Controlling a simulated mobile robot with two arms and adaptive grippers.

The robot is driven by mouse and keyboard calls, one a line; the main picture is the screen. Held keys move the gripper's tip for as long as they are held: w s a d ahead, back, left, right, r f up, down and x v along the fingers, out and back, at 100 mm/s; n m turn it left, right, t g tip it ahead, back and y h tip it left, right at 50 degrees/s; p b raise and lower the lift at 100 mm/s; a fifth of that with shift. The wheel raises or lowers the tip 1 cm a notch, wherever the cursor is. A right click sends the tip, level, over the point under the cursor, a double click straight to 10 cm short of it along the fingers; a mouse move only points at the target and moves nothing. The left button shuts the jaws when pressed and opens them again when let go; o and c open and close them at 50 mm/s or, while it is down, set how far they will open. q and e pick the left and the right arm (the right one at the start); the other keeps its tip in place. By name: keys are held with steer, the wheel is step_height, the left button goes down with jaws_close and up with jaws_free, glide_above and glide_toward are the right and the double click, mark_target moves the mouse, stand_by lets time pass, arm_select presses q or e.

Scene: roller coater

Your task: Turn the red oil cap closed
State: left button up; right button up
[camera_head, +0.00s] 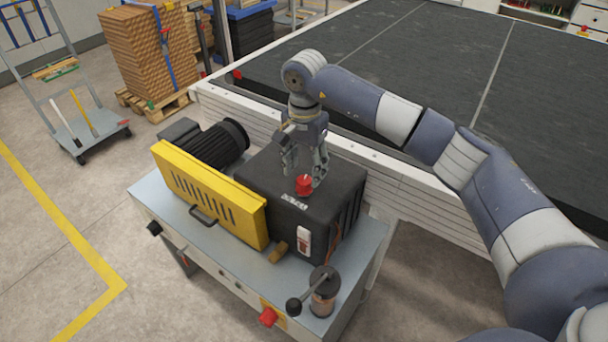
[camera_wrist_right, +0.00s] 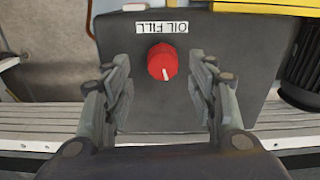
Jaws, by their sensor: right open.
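The red oil cap (camera_head: 304,184) sits on top of the black gearbox housing (camera_head: 340,200), beside a white label. In the right wrist view the red cap (camera_wrist_right: 162,62) has a white line mark pointing toward the bottom of the picture, and the label reads "OIL FILL" upside down. My right gripper (camera_head: 305,180) points down at the cap. In the right wrist view its fingers (camera_wrist_right: 162,95) are apart, one on each side of the cap, with gaps between them and it. My left gripper is not in view.
A yellow guard (camera_head: 208,192) and a dark motor (camera_head: 210,145) stand left of the housing on the grey machine table (camera_head: 225,262). A lever with a black knob (camera_head: 294,306) stands at the front right. The white-edged conveyor bed (camera_head: 400,50) lies behind.

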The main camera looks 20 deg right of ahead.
mark_target(304, 180)
steer(key=f, duration=0.3)
steer(key=shift+w+p, duration=0.3)
steer(key=shift+p, duration=0.05)
steer(key=shift+s+f, duration=0.1)
steer(key=shift+f, duration=0.85)
steer(key=c, duration=0.5)
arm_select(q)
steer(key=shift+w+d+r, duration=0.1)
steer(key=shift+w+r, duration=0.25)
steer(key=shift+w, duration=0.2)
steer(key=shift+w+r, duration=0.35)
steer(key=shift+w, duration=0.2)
arm_select(e)
steer(key=c, duration=0.5)
